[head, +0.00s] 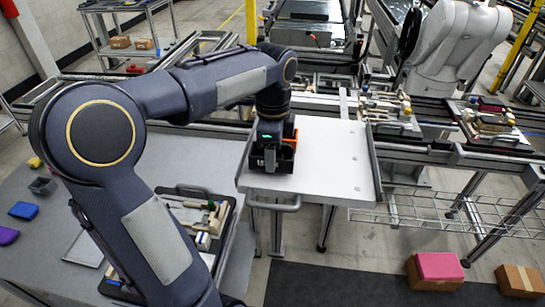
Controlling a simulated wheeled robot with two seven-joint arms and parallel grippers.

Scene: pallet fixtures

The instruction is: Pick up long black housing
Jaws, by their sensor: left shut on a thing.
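My left gripper (271,158) points down over the left part of a white plate (335,155). It is shut on a dark piece at its fingertips, which looks like the long black housing. The gripper's own dark body hides most of that piece, so its outline and length are hard to tell. I cannot tell whether it touches the plate. An orange part (290,140) shows just right of the gripper. My right gripper is not in view.
A black tray (228,212) with mixed parts lies on the grey table (150,150), partly behind my arm. A blue block (23,210) and a purple block (8,236) lie at the left. Rails with loaded pallets (490,120) run right. Most of the white plate is bare.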

